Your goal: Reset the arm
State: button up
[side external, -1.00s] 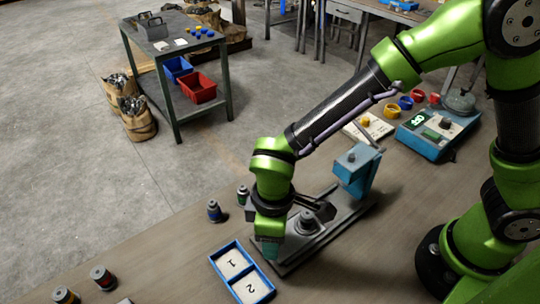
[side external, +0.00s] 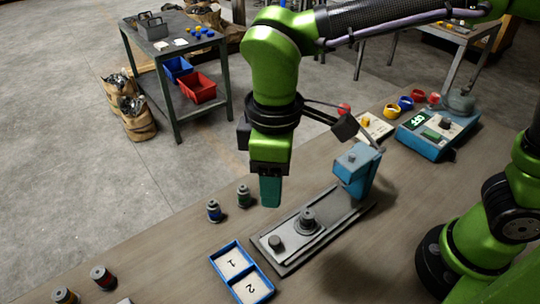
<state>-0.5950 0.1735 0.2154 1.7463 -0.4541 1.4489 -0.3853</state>
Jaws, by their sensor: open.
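My gripper (side external: 270,190) hangs in the air above the workbench, pointing down. Its teal fingertip shows near the middle of the picture, left of the blue machine block and above the grey fixture plate (side external: 290,250). The fingers line up from this side, and I see nothing held between them. My arm reaches in from the upper right. The grey fixture carries a dark round knob (side external: 307,220) and a smaller dark piece (side external: 275,243). The blue block (side external: 357,165) stands at its far right end.
A blue two-part tray (side external: 242,274) marked 1 and 2 lies in front. Small canisters stand at left, one blue (side external: 214,211), one green (side external: 244,196), one red (side external: 103,278). A blue device (side external: 430,133) with a display sits at right.

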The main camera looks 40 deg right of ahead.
jog(key=s+d+r+m+t+y, duration=0.1)
jog(key=d+m, duration=0.5)
jog(key=d, duration=0.6)
jog(key=s+d+r+m+t+y, duration=0.1)
jog(key=s+d+r+m+t, duration=0.1)
jog(key=d+m+t, duration=0.4)
jog(key=d+m, duration=0.1)
jog(key=d, duration=0.4)
jog(key=shift+s+d+r, duration=0.15)
jog(key=shift+d+r, duration=0.2)
jog(key=shift+d, duration=0.05)
